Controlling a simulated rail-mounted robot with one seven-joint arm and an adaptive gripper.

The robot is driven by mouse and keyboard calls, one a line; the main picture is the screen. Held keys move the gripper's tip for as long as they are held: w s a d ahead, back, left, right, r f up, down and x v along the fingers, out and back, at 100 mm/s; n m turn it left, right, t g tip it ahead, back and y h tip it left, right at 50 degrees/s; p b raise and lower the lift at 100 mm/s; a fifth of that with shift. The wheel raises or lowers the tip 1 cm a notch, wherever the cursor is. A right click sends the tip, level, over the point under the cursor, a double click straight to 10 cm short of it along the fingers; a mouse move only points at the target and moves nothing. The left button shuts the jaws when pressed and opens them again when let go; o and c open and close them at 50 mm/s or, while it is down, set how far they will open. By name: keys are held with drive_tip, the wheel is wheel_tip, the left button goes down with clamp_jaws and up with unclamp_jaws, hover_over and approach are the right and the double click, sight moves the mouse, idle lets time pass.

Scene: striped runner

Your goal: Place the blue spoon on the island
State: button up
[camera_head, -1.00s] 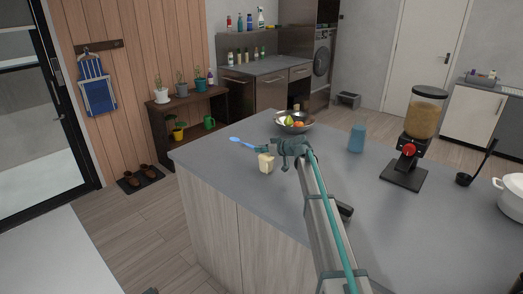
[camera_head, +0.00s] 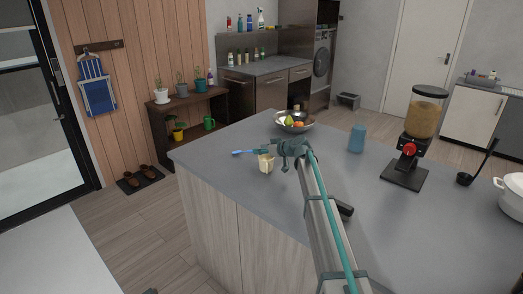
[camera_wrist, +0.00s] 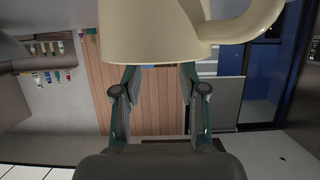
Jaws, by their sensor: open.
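The blue spoon (camera_head: 241,153) shows in the camera_head view at the left part of the grey island (camera_head: 222,163). Its bluer end points left and its other end runs to my gripper's tips; I cannot tell whether it touches them or the countertop. My gripper (camera_head: 262,150) is open, reaching left low over the island.
A fruit bowl (camera_head: 295,128) stands behind my gripper. A blue container (camera_head: 357,138), a dispenser (camera_head: 425,112), a ladle (camera_head: 465,180) and a white pot (camera_head: 512,195) stand to the right. The island's left and front counter areas are largely clear.

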drive_tip(key=shift+r+p, duration=0.65)
drive_tip(key=shift+p, duration=0.05)
drive_tip(key=b+v, duration=0.3)
drive_tip(key=v, duration=0.9)
